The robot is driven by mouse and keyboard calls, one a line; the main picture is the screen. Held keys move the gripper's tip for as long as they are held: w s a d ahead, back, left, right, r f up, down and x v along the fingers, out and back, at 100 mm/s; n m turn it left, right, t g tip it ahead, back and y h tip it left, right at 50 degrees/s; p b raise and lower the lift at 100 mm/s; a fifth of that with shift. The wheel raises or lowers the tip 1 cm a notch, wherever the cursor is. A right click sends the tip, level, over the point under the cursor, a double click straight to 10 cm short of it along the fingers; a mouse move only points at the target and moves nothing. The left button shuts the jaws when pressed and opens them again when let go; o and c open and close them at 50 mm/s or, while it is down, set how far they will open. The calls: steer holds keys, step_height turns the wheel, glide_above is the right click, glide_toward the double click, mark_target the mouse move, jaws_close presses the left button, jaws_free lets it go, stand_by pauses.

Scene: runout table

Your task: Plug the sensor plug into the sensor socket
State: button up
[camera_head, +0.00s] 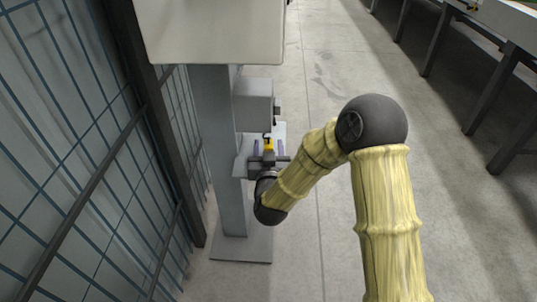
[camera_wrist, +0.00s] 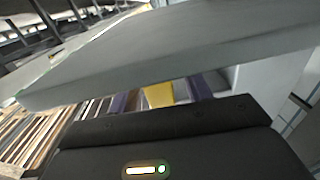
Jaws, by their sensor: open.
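A small yellow piece (camera_head: 268,144), which looks like the sensor plug, is at the grey post, below a grey box (camera_head: 253,104). My gripper (camera_head: 268,148) is open, with one purple finger on each side of the yellow piece. In the wrist view the yellow piece (camera_wrist: 158,94) shows between the two purple fingers (camera_wrist: 180,94), with gaps beside it. Its lower part is hidden by my gripper's dark body. Dark fittings (camera_head: 277,111) stick out of the box's right side. I cannot make out which part is the sensor socket.
A grey post (camera_head: 214,130) on a floor plate (camera_head: 242,247) carries the box. A large pale housing (camera_head: 210,32) overhangs above. A mesh fence (camera_head: 90,150) stands close on the left. Slatted wood (camera_wrist: 35,135) shows in the wrist view. The floor (camera_head: 330,70) to the right is clear.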

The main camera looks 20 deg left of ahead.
stand_by(0.4)
jaws_close()
steer(key=shift+r, duration=0.1)
